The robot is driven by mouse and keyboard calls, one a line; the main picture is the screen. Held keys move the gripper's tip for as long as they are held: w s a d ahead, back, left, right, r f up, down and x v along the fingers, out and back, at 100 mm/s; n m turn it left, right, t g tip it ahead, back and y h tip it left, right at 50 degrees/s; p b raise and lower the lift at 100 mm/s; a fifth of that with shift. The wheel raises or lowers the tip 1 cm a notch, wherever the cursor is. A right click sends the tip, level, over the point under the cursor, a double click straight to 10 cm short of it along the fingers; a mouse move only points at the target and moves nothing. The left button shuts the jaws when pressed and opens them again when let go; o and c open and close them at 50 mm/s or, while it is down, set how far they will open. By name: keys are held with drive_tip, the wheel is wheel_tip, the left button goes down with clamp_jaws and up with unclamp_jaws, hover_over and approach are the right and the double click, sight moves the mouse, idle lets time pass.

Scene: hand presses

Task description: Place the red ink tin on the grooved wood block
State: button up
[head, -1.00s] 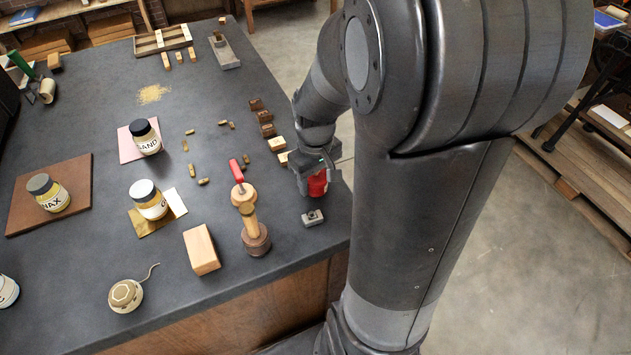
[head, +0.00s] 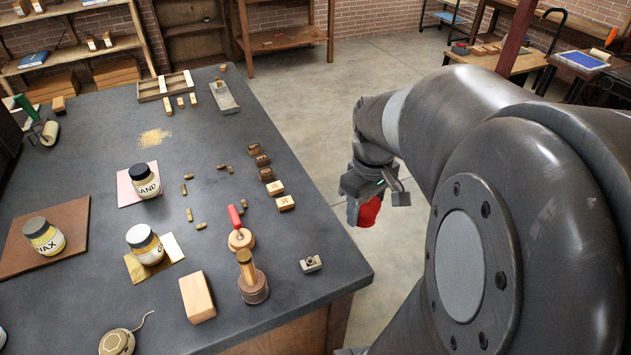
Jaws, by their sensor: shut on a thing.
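The red ink tin (head: 369,212) hangs below my gripper (head: 366,194), which is shut on it. The gripper and arm partly hide the tin. It shows against the floor, past the right edge of the dark table, clear of the tabletop. A plain light wood block (head: 197,299) lies near the table's front; no groove can be made out on it. Several small wood blocks (head: 274,188) stand in a row near the right edge. I cannot tell which block is the grooved one.
A small grey metal piece (head: 311,264) sits near the table's right corner, beside a wooden stamp (head: 252,283) and a red-handled tool (head: 239,232). Labelled jars (head: 145,244) stand further left. Brass pieces (head: 189,214) lie mid-table. My arm fills the right side.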

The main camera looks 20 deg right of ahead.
drive_tip(key=shift+s+d+r, duration=0.3)
drive_tip(key=shift+d, duration=0.05)
drive_tip(key=w+a+r+n, duration=0.1)
drive_tip(key=w+a+n, duration=0.1)
drive_tip(key=w+a, duration=0.5)
drive_tip(key=r+n, duration=0.2)
drive_tip(key=n, duration=0.3)
hover_over(194, 292)
wheel_tip(194, 292, down, 10)
drive_tip(key=shift+r, duration=0.1)
drive_tip(key=o, duration=1.5)
